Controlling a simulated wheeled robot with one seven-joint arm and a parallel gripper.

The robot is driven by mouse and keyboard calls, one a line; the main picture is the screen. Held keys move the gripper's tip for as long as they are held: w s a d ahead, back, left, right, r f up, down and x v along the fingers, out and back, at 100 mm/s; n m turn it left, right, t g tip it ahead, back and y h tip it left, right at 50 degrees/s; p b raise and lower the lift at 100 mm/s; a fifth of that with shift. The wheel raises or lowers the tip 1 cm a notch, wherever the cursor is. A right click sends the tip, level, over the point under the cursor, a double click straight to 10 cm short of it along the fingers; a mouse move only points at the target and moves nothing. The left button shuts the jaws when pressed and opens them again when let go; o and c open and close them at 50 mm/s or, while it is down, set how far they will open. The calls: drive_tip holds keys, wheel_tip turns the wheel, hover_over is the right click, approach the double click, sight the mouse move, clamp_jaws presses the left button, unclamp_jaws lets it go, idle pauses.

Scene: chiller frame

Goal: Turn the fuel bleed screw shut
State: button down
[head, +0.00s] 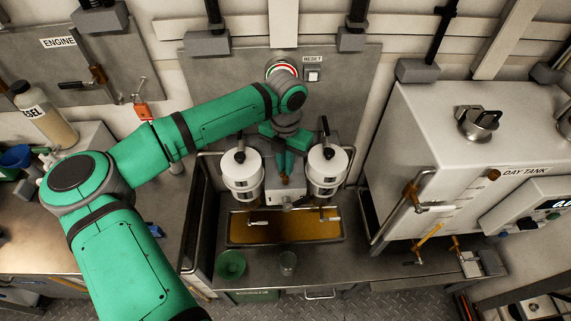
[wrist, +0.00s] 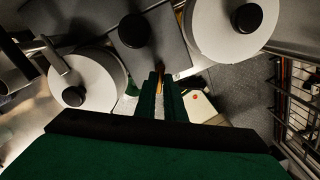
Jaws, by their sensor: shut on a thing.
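My gripper (head: 285,174) reaches down between two white filter housings, the left one (head: 241,176) and the right one (head: 327,172). Its green fingers are closed on a small brass-coloured part, which I take to be the fuel bleed screw (head: 284,181). The screw sits on top of the grey block between the housings. In the wrist view, the fingers (wrist: 161,86) point at the same spot, and they hide most of the screw. How far the screw is turned cannot be told.
A tray of amber liquid (head: 232,230) lies under the filters. A green bowl (head: 231,265) and a clear cup (head: 288,262) stand in front of it. The day tank (head: 430,130) with its valves is on the right. A reset switch (head: 312,75) is on the panel behind.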

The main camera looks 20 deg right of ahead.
drive_tip(key=m, duration=0.5)
drive_tip(key=shift+r+m, duration=0.1)
drive_tip(key=shift+m, duration=0.2)
drive_tip(key=m, duration=0.5)
drive_tip(key=shift+m, duration=0.3)
drive_tip(key=c, duration=1.9)
unclamp_jaws()
drive_tip(key=shift+o, duration=0.2)
wheel_tip(320, 180, up, 11)
